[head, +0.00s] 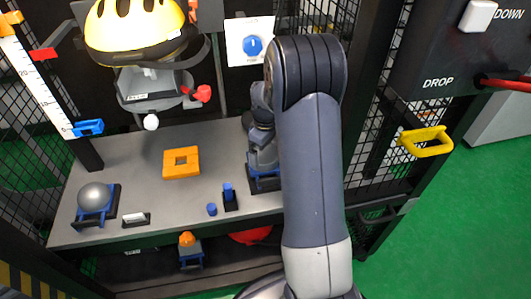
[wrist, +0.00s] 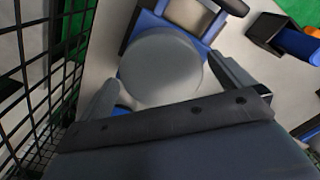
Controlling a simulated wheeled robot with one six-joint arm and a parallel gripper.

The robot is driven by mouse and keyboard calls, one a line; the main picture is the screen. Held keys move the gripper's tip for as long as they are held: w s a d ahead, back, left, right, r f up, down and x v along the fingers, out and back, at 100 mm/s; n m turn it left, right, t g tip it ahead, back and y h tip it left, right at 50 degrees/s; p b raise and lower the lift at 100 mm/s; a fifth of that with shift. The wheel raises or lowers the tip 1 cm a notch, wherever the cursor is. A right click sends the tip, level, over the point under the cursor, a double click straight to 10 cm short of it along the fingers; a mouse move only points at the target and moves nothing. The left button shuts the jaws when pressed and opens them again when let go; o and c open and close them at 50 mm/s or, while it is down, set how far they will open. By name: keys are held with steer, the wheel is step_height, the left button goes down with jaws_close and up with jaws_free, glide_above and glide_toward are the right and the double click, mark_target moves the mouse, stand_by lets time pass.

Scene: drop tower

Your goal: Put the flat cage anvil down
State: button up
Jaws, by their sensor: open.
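The flat cage anvil is a round grey disc (wrist: 162,68) on a blue base in the wrist view. It lies between the two fingers of my gripper (wrist: 168,90), which is open around it. The fingers stand on either side of the disc; whether either touches it I cannot tell. In the head view the anvil's blue base (head: 265,183) shows at the right part of the grey table (head: 140,160), seemingly resting on it. My arm hides much of the anvil and gripper there.
An orange square frame (head: 181,162), a grey ball on a blue stand (head: 94,198) and small blue pieces (head: 229,192) are on the table. A yellow helmet (head: 134,22) hangs above. Black mesh (wrist: 38,65) runs close beside my gripper. The table's middle front is mostly clear.

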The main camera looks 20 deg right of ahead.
step_height(320, 180, up, 10)
steer(key=p, duration=0.2)
step_height(320, 180, down, 12)
steer(key=b, duration=0.3)
steer(key=shift+r+p, duration=0.4)
steer(key=shift+r, duration=0.95)
